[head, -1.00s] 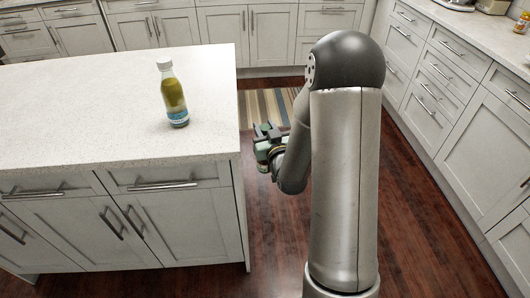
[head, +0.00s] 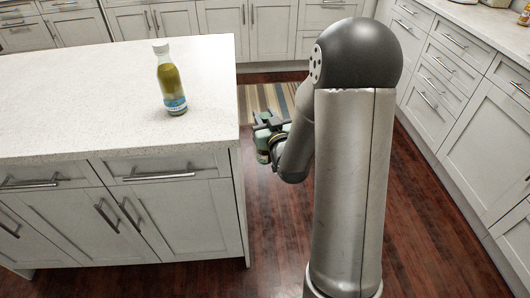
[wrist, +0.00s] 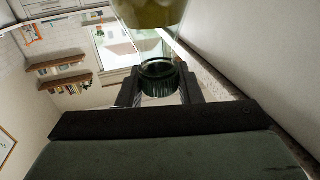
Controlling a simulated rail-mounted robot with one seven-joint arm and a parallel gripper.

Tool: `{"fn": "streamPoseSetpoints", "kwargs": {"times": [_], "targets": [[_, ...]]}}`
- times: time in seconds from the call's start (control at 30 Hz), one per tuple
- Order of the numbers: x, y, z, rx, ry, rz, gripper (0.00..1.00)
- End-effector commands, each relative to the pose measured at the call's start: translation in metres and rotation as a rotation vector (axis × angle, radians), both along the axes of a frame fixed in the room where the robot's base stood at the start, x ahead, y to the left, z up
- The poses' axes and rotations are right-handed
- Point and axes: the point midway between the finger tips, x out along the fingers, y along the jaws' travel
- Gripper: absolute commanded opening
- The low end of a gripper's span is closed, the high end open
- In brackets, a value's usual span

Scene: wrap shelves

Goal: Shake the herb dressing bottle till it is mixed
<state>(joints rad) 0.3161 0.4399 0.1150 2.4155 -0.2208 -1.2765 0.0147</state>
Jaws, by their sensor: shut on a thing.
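My gripper (head: 266,142) is beside the right end of the island, below its top. In the wrist view my gripper (wrist: 160,88) is shut on a glass bottle (wrist: 155,14). This bottle has olive-yellow liquid at the frame's top edge, clear glass below it, and a dark round end between the fingers. Its far part is cut off, and I see no readable label on it. Another bottle (head: 171,82), with olive-green contents, a pale cap and a blue-and-white label, stands upright on the island. Its label is too small to read, so I cannot tell which bottle is the herb dressing.
The pale speckled island top (head: 75,95) is clear around the standing bottle. The island's right edge is close to my gripper. A striped rug (head: 258,98) lies behind, on dark wood floor (head: 215,272). Drawers (head: 437,65) line the right side.

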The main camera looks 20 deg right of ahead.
Motion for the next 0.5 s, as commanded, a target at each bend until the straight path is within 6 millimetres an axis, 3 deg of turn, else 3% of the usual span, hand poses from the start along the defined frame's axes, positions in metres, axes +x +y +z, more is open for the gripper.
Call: {"fn": "streamPoseSetpoints", "kwargs": {"times": [0.07,0.33,0.5], "targets": [[0.0,0.0,-0.001,-0.001,-0.006,0.0,0.05],[0.0,0.0,0.051,-0.001,-0.007,0.0,0.05],[0.0,0.0,0.031,-0.001,-0.004,0.0,0.05]]}}
